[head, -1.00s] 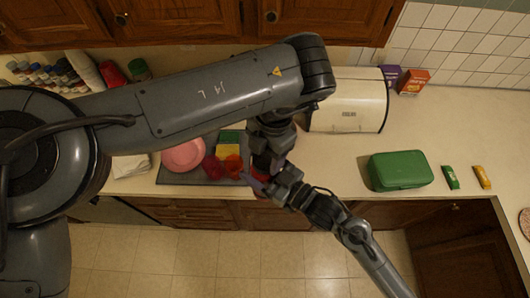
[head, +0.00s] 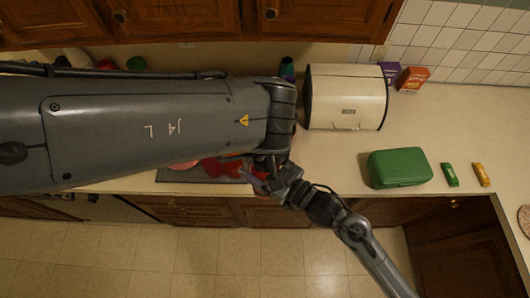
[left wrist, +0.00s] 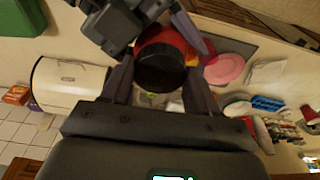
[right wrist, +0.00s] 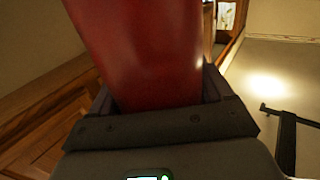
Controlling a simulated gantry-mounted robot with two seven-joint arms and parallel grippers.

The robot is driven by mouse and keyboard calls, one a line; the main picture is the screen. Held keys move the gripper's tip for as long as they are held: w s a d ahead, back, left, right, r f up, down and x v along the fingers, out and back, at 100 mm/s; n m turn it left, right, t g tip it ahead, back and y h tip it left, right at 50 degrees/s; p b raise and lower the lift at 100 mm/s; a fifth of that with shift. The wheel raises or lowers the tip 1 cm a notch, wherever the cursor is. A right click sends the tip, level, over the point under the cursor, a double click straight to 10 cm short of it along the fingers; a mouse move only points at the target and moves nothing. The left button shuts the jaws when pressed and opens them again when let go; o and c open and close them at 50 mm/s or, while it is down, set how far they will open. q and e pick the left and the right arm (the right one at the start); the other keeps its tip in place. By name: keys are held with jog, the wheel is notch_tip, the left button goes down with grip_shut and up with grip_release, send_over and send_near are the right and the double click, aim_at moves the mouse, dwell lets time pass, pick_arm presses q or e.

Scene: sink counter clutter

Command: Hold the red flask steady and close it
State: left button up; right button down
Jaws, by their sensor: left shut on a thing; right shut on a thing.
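The red flask (right wrist: 140,50) fills the middle of the right wrist view, between the fingers of my right gripper (right wrist: 158,88), which is shut on its body. In the left wrist view the red flask (left wrist: 168,36) shows behind its black cap (left wrist: 160,68). My left gripper (left wrist: 160,80) has its fingers on both sides of the cap and is shut on it. The cap sits over the flask's end; I cannot tell whether it is fully seated. In the head view my left arm hides most of the flask and cap.
A cream bread box (head: 345,100) stands at the back of the counter. A green box (head: 400,168) and small green (head: 449,174) and yellow (head: 481,175) items lie to the right. A pink plate (left wrist: 225,68) is near the flask. Counter between bread box and green box is clear.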

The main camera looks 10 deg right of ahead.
pick_arm(q)
jog(key=shift+r+m, duration=0.1)
jog(key=shift+m, duration=0.2)
jog(key=o, duration=1)
jog(key=shift+r, duration=2.25)
jog(key=shift+c, duration=0.2)
